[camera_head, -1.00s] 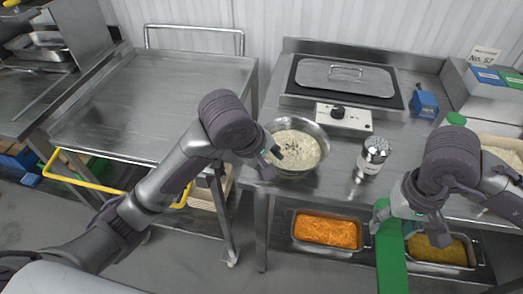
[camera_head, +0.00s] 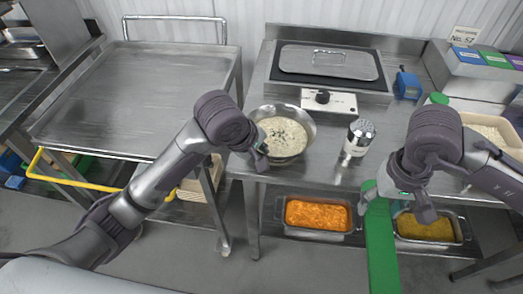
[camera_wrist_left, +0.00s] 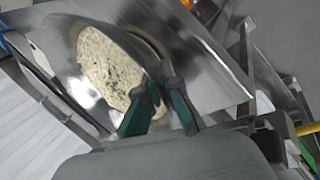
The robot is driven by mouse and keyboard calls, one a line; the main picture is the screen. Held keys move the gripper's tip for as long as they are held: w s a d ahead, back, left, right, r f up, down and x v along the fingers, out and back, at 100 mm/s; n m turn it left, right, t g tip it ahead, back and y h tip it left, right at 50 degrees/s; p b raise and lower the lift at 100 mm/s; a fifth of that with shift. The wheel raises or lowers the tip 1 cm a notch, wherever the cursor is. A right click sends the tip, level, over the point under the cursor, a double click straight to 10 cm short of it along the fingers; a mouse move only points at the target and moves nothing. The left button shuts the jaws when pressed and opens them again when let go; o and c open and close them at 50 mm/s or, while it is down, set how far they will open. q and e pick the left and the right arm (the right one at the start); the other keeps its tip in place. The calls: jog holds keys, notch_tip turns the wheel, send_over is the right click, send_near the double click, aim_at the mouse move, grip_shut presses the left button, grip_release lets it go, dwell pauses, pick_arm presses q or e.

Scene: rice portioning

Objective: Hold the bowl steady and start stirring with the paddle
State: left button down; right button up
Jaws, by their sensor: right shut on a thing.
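The metal bowl (camera_head: 305,119) with white rice and dark green flecks stands on the steel counter near its front left corner. My left gripper (camera_head: 262,152) is at the bowl's front left rim. In the left wrist view its two green-padded fingers (camera_wrist_left: 162,92) are apart, one over the rice side and one towards the outside of the bowl (camera_wrist_left: 68,42). Whether they touch the wall cannot be told. My right gripper (camera_head: 372,197) is shut on the green paddle (camera_head: 381,250), which hangs in front of the counter, well right of the bowl.
A shaker (camera_head: 357,139) stands right of the bowl. A hot plate (camera_head: 331,77) with a lid is behind it. Pans of orange food (camera_head: 318,215) and yellow food (camera_head: 426,228) sit on the lower shelf. A steel cart (camera_head: 130,95) stands left.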

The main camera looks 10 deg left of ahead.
pick_arm(q)
jog(key=c, duration=1.2)
grip_release()
jog(key=shift+c, duration=0.2)
